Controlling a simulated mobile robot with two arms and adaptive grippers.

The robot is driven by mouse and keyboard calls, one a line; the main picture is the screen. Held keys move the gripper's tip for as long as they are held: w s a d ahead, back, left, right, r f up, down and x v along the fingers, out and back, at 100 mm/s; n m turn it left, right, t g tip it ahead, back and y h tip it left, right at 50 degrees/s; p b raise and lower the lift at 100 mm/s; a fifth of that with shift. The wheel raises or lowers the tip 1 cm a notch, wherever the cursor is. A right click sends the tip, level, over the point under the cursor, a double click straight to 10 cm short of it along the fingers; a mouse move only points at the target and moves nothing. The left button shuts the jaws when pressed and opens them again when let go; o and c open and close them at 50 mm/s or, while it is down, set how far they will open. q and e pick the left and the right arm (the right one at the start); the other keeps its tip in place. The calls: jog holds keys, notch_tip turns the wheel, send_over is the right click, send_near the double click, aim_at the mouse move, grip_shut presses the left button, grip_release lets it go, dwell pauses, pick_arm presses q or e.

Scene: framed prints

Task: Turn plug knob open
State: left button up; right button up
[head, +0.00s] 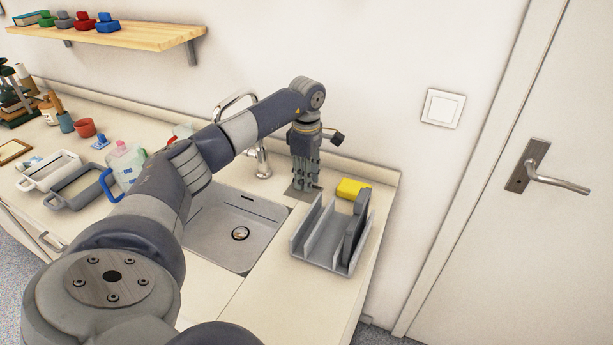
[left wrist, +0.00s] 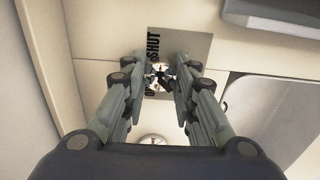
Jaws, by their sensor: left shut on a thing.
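The plug knob (left wrist: 160,74) is a small dark and shiny piece on a grey plate (left wrist: 187,46) set in the countertop. The plate bears the word SHUT, and another label is partly hidden by my fingers. My left gripper (head: 305,186) points straight down over this plate, right of the sink; it also shows in the left wrist view (left wrist: 160,80). Its fingers stand on both sides of the knob and are shut on it. In the head view the fingers hide the knob. Which way the knob points is too small to tell. My right gripper is not in view.
The sink (head: 225,240) with its drain (head: 240,233) lies left of the plate, with the faucet (head: 262,160) behind. A grey slotted rack (head: 325,240) and a yellow sponge (head: 352,187) stand close on the right. Handled trays and a bottle (head: 125,165) are at left.

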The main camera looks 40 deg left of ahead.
pick_arm(q)
jog(key=shift+n, duration=0.3)
jog(key=n+p, duration=0.1)
jog(key=n, duration=0.2)
jog(key=shift+r, duration=0.1)
jog(key=n+p, duration=0.2)
jog(key=n, duration=0.2)
jog(key=n+p, duration=0.1)
jog(key=n, duration=0.4)
jog(key=n+p, duration=0.1)
jog(key=n, duration=0.4)
jog(key=shift+p, duration=0.35)
jog(key=o, duration=1.1)
